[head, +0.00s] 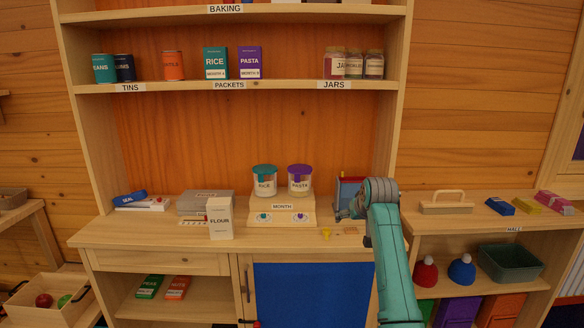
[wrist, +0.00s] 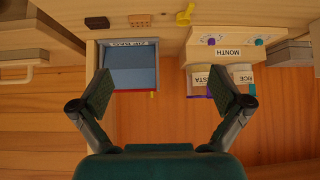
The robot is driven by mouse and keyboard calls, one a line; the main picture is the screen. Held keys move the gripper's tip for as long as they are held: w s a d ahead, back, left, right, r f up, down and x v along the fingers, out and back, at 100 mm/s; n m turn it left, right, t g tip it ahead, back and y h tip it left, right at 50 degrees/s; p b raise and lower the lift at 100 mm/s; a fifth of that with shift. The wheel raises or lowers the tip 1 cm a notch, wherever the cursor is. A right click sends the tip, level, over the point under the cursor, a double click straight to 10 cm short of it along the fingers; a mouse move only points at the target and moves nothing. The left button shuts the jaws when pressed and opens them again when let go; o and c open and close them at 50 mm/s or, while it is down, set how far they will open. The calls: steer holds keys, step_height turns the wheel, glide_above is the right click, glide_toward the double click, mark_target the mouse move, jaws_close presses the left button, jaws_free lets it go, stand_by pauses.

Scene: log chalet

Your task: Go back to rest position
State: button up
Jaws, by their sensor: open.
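My gripper (head: 348,212) is in front of the right part of the wooden shelf unit's counter (head: 150,232), beside a small red and blue open box (head: 347,188). In the upside-down wrist view my gripper (wrist: 163,92) is open, its two fingers wide apart, with nothing between the pads. The box (wrist: 131,72) shows there behind the left finger, with its blue inside and a label on its edge. My arm hides part of the box and counter in the head view.
A MONTH stand (head: 282,212) holds the rice jar (head: 264,184) and pasta jar (head: 300,184). A flour packet (head: 220,219) and a grey case (head: 205,202) stand left of it. A small yellow piece (head: 326,233) lies near the counter's front. A hall shelf (head: 480,227) is at right.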

steer(key=s+f+t, duration=0.1)
steer(key=s+f, duration=0.5)
steer(key=f, duration=0.6)
steer(key=s+f, duration=0.6)
steer(key=f, duration=0.6)
steer(key=s+f+t, duration=0.1)
steer(key=s+f, duration=0.6)
steer(key=s, duration=0.4)
steer(key=s+f+t, duration=0.1)
steer(key=s+f, duration=0.5)
steer(key=s, duration=0.6)
steer(key=s+r+t, duration=0.1)
steer(key=s+r, duration=0.2)
steer(key=s, duration=2.1)
steer(key=s+r+t, duration=0.2)
steer(key=s+r, duration=1.3)
steer(key=s, duration=0.2)
steer(key=shift+a+r+m, duration=0.25)
steer(key=shift+a+m, duration=0.05)
steer(key=shift+a, duration=0.05)
